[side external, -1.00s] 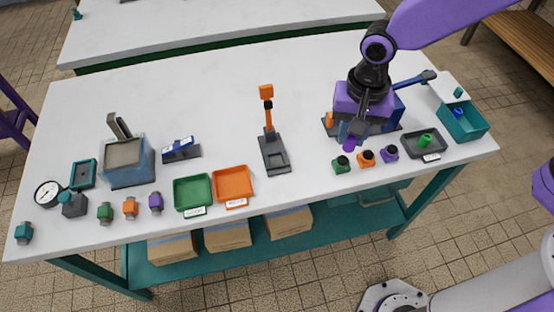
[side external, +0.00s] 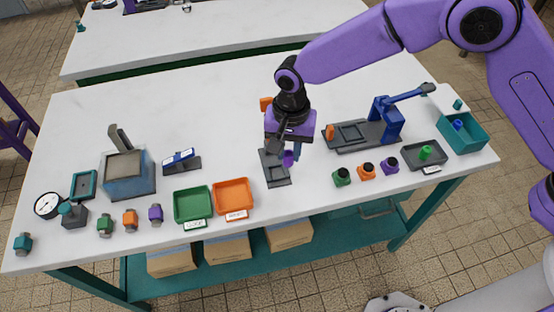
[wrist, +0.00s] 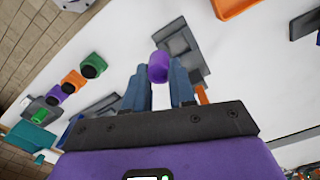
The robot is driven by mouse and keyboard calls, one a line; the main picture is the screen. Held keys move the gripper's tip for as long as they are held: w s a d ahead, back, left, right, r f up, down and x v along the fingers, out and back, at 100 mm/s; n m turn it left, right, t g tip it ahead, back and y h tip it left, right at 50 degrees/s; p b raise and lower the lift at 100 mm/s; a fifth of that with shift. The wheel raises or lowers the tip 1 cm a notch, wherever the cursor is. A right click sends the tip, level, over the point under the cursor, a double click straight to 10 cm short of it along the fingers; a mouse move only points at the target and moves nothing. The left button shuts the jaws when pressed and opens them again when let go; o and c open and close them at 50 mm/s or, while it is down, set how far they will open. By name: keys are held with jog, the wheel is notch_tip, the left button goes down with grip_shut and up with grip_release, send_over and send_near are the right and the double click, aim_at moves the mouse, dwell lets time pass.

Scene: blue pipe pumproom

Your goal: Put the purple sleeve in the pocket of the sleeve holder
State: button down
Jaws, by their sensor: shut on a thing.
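My gripper (wrist: 158,84) is shut on the purple sleeve (wrist: 158,66), held between its blue fingers. In the side external view the sleeve (side external: 289,158) hangs below my gripper, over or near the right edge of a dark stand (side external: 276,181) with a square recess and an orange post. The stand's base (wrist: 184,44) shows behind the sleeve in the wrist view; the gap between them is hard to judge. My gripper hides most of the post. A second dark base (side external: 343,145) with a square recess carries a blue lever press. No label shows which is the sleeve holder.
Green (side external: 194,219) and orange (side external: 235,208) trays lie left of the dark stand. Green, orange and purple knobbed parts (side external: 366,171) stand to the right. A grey tray (side external: 437,163) holds a green piece; a teal bin (side external: 466,143) holds a blue one.

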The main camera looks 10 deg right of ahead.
jog(key=f, duration=0.1)
jog(key=w+a+f, duration=0.2)
jog(key=shift+f, duration=0.2)
jog(key=shift+w+a+f, duration=0.1)
jog(key=shift+f, duration=1.55)
jog(key=shift+f, duration=0.1)
jog(key=c, duration=0.9)
grip_release()
jog(key=shift+c, duration=0.2)
notch_tip(320, 180, up, 12)
